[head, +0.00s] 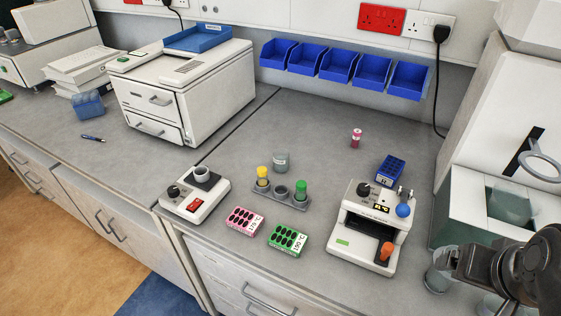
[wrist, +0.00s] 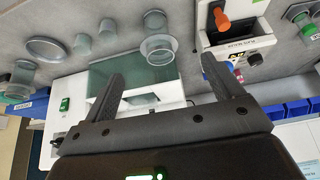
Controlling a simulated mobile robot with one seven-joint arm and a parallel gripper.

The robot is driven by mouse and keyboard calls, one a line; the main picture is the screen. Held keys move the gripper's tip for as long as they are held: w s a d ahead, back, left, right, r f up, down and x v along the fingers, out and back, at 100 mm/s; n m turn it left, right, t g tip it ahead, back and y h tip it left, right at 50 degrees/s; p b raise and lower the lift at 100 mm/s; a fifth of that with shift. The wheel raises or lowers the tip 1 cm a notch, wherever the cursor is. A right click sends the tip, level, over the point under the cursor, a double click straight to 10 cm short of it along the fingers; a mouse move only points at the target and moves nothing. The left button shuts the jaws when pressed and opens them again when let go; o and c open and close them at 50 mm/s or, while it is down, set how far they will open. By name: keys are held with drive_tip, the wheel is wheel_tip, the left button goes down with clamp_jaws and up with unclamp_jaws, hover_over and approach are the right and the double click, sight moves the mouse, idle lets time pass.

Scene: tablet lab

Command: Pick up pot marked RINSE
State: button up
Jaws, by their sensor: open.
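A small grey-green pot (head: 281,161) with a pale label stands on the bench behind the vial rack; its lettering is too small to read. No label clearly reading RINSE shows in either view. My gripper (head: 453,263) is at the lower right of the head view, well to the right of that pot and beside a clear beaker (head: 438,277). In the wrist view my gripper (wrist: 163,68) is open, its two fingers apart with nothing held. A clear glass beaker (wrist: 158,48) shows beyond the gap between them.
A rack (head: 282,199) holds yellow- and green-capped vials. Pink (head: 245,220) and green (head: 287,240) blocks lie in front. A white device (head: 371,228) with an orange knob stands between rack and gripper. Several glass vessels, including a small jar (wrist: 82,43), crowd the wrist view.

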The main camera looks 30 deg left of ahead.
drive_tip(key=shift+c, duration=0.5)
drive_tip(key=shift+c, duration=0.9)
